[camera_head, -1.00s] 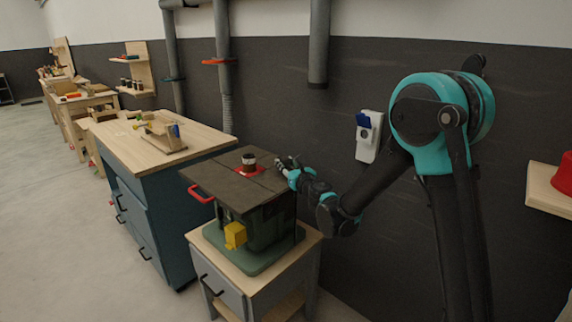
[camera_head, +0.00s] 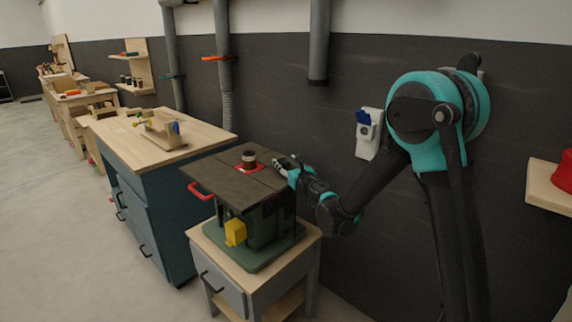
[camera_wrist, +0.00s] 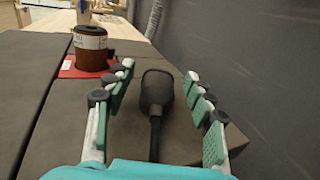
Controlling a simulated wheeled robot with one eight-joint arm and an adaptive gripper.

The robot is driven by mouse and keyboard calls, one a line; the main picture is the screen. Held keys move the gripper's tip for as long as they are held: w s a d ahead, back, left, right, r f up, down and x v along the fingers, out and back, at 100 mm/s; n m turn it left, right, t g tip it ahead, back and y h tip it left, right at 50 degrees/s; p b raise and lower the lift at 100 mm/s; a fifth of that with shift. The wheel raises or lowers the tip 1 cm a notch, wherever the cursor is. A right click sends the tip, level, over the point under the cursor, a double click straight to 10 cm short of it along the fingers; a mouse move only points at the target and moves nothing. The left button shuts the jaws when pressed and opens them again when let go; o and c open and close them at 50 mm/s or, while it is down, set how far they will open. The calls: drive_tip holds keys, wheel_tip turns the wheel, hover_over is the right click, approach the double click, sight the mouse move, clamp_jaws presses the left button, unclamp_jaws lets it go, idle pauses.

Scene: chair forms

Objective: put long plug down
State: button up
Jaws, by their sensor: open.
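The long plug (camera_wrist: 157,95) is a black, bulb-ended piece with a thin stem or cable running back toward the wrist. In the wrist view it lies between my gripper's fingers, on or close above the dark machine top (camera_wrist: 60,130), with space on both sides. Whether it touches the surface I cannot tell. My gripper (camera_wrist: 160,85) is open, one finger on each side of the plug, touching neither. In the head view my gripper (camera_head: 281,165) is over the right edge of the green machine's dark top (camera_head: 235,184); the plug cannot be made out there.
A dark jar-like cylinder with a pale label (camera_wrist: 90,45) stands on a red plate (camera_wrist: 68,69), ahead left of my gripper. It also shows in the head view (camera_head: 249,158). The dark wall (camera_wrist: 245,60) is close on the right. A wooden-topped workbench (camera_head: 115,140) stands to the left.

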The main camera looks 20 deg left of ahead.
drive_tip(key=shift+r, duration=0.4)
drive_tip(key=v, duration=1.2)
drive_tip(key=shift+r, duration=0.15)
drive_tip(key=w+d+m+t+h, duration=0.2)
drive_tip(key=w+d+m+h, duration=0.15)
drive_tip(key=d+m, duration=0.6)
drive_tip(key=w+d+m+t+h, duration=0.15)
drive_tip(key=d+m+h, duration=0.45)
drive_tip(key=d, duration=0.6)
drive_tip(key=s+d+f+m+g+h, duration=0.2)
drive_tip(key=d+f+m+g+h, duration=0.15)
drive_tip(key=d+m, duration=0.9)
drive_tip(key=s+d+f+m+g+h, duration=0.2)
drive_tip(key=s+d+f+m+g, duration=0.2)
drive_tip(key=s+d+f+m, duration=0.45)
drive_tip(key=s+f+m+g+y, duration=0.1)
drive_tip(key=s+f+m+g, duration=0.1)
drive_tip(key=s+m, duration=0.2)
drive_tip(key=s+d+f+m+g+y, duration=0.1)
drive_tip(key=s+f+m+g, duration=0.1)
drive_tip(key=s, duration=0.8)
drive_tip(key=shift+s+d+f+m+g, duration=0.25)
drive_tip(key=shift+f+m, duration=0.2)
drive_tip(key=shift+m, duration=0.8)
